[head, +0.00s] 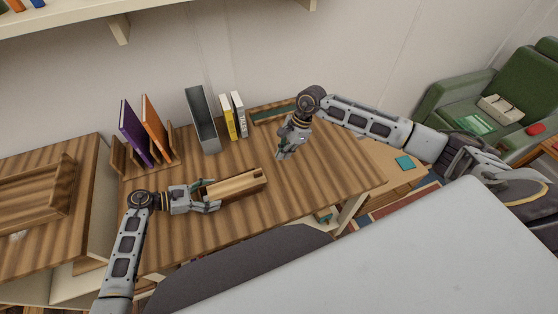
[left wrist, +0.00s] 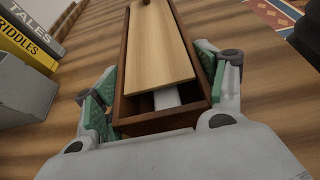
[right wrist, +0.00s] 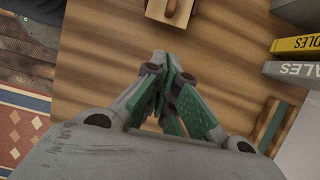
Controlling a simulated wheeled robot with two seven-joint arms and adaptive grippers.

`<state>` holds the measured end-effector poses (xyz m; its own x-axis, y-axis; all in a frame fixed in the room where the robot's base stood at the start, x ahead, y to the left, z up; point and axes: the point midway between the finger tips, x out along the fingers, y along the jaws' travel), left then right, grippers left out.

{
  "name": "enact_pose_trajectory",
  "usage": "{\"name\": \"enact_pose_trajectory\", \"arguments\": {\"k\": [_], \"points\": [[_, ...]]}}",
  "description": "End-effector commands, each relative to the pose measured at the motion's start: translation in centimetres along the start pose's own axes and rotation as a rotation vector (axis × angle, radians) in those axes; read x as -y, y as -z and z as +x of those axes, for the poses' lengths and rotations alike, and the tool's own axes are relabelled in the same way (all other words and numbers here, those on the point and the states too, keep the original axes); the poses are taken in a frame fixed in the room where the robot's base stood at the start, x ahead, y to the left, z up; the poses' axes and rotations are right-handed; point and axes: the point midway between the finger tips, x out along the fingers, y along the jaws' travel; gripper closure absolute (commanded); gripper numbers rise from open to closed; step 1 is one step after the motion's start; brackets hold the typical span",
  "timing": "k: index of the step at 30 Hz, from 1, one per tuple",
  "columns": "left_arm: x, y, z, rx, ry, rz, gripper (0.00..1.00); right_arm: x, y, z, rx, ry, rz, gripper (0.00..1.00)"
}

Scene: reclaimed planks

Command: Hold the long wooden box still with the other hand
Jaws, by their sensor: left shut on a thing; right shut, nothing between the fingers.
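The long wooden box (head: 236,187) lies on the plank table, a dark box with a paler sliding lid. In the left wrist view the lid (left wrist: 158,50) is partly drawn back, and something white shows in the gap at the near end. My left gripper (head: 210,197) is shut on the near end of the box, with green finger pads on both side walls (left wrist: 155,110). My right gripper (head: 282,154) is shut and empty above the table, beyond the box's far end. The box's end (right wrist: 168,10) shows at the top of the right wrist view.
A grey bin (head: 202,120), a yellow book (head: 228,118) and a white book (head: 239,114) stand at the back. A rack (head: 130,158) holds purple and orange books on the left. A green-lined tray (head: 273,113) lies at the back right. The table's right part is clear.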

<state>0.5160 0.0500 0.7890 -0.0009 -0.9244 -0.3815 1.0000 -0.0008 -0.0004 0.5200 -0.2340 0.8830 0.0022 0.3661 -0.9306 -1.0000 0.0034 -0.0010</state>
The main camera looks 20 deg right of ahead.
Motion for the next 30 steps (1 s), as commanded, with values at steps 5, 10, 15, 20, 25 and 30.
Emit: {"name": "enact_pose_trajectory", "arguments": {"k": [5,10,15,20,25,30], "points": [[0.0,0.0,-0.1,0.0,-0.001,0.0,0.59,0.0,0.1,-2.6,-0.002,0.001,0.0,1.0],[-0.1,0.0,-0.1,0.0,-0.001,0.0,0.59,0.1,0.1,-4.1,-0.002,0.001,0.002,1.0],[-0.1,0.0,-0.1,0.0,-0.001,0.0,0.59,0.0,0.1,-4.7,-0.002,0.0,0.002,1.0],[-0.1,0.0,-0.1,0.0,-0.001,0.0,0.59,0.0,0.1,-4.8,-0.002,0.0,0.002,1.0],[-0.1,0.0,-0.1,0.0,-0.001,0.0,0.59,0.0,0.1,-4.7,-0.002,0.0,0.002,1.0],[-0.1,0.0,-0.1,0.0,-0.001,0.0,0.59,-0.4,0.3,-4.2,-0.002,-0.011,0.006,1.0]]}}
